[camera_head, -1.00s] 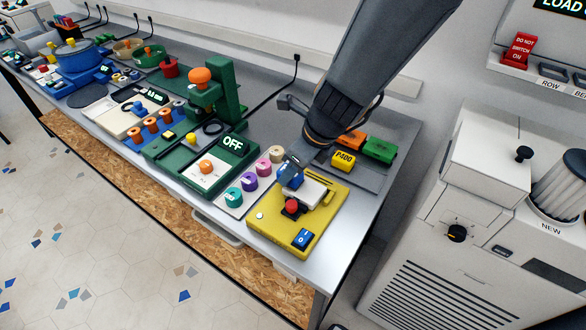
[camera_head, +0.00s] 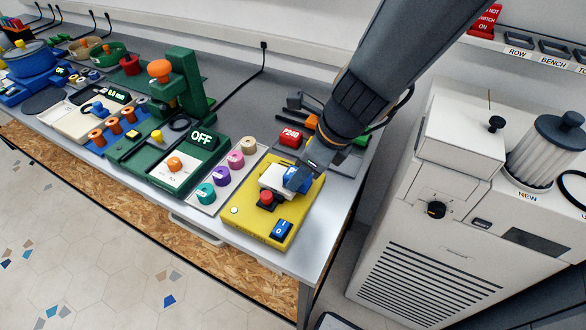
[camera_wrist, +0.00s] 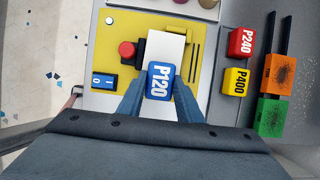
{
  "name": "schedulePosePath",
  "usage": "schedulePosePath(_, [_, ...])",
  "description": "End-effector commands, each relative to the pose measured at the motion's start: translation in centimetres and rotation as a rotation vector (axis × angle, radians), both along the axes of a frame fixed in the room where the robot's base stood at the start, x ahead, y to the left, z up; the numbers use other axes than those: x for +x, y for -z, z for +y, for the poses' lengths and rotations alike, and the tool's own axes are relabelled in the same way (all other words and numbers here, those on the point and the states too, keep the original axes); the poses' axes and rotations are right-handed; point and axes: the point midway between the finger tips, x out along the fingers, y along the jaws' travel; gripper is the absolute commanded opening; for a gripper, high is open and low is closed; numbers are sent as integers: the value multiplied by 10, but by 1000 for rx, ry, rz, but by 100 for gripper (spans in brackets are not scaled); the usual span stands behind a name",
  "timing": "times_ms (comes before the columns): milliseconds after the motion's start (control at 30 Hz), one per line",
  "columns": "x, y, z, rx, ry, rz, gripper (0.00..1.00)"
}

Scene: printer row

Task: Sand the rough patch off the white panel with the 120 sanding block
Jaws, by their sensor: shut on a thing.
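The blue P120 sanding block (camera_wrist: 161,80) is gripped between the two fingers of my gripper (camera_wrist: 158,98) in the wrist view. In the head view the block (camera_head: 297,178) is at the right end of the white panel (camera_head: 274,177), partly hidden by my gripper (camera_head: 300,182). The panel (camera_wrist: 164,48) lies on a yellow fixture (camera_wrist: 135,25), and the block overlaps its near end in the wrist view. Whether the block presses on the panel is hard to tell. No rough patch shows on the bare part; the rest is hidden under the block.
The fixture carries a red button (camera_wrist: 127,50) and a blue rocker switch (camera_wrist: 103,81). A red P240 block (camera_wrist: 240,42), yellow P400 block (camera_wrist: 235,82), orange block (camera_wrist: 278,73) and green block (camera_wrist: 271,117) stand to the right. Colored spools (camera_head: 222,176) stand left of the fixture.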

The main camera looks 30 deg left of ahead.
Motion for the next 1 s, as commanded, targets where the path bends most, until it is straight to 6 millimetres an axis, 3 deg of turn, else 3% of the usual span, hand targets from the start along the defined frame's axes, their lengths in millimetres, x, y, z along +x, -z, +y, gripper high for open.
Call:
schedulePosePath(100, [0, -27, 0, -1, 2, -4, 11])
schedulePosePath(800, [4, -78, -3, -2, 13, -2, 11])
schedulePosePath(1000, [5, -81, -4, -2, 13, -2, 11])
